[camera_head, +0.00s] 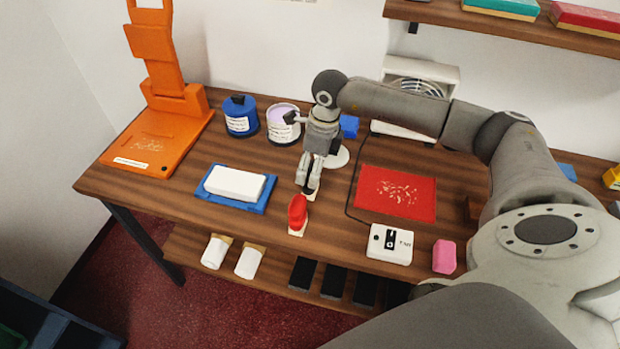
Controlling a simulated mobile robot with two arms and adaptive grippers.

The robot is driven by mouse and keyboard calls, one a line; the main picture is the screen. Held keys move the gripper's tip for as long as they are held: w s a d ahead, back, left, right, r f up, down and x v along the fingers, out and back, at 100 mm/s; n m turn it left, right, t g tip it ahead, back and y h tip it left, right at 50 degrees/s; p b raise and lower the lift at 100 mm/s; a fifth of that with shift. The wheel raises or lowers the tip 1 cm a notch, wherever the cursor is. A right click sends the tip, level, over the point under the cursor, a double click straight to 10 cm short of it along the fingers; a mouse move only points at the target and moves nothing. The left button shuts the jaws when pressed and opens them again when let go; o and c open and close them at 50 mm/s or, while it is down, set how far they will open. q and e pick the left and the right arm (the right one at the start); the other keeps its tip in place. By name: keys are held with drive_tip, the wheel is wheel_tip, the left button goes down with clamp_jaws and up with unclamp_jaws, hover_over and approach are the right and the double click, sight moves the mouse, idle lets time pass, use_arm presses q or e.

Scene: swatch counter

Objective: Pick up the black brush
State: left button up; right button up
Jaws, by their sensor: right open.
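I cannot clearly pick out a black brush. My right gripper (308,188) points down above the table, open, with dark fingertips. My left gripper is out of view.
On the wooden table (330,215) are a blue tray (258,207) with a white block (235,183), blue pot (241,118), lavender-topped pot (283,125), red mat (396,192), white switch box (390,244), pink block (444,257) and orange stand (150,140). White pieces (215,252) lie on the lower shelf.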

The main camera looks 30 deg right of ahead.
drive_tip(key=f, duration=0.1)
drive_tip(key=f+p, duration=0.1)
drive_tip(key=f, duration=0.1)
drive_tip(key=w+f+p, duration=0.1)
drive_tip(key=shift+a+f, duration=0.3)
drive_tip(key=shift+a, duration=0.05)
drive_tip(key=shift+f, duration=0.55)
drive_tip(key=c, duration=1.1)
wheel_tip(320, 180, up, 10)
drive_tip(key=b, duration=0.2)
drive_tip(key=shift+b, duration=0.3)
drive_tip(key=o, duration=0.5)
drive_tip(key=c, duration=0.4)
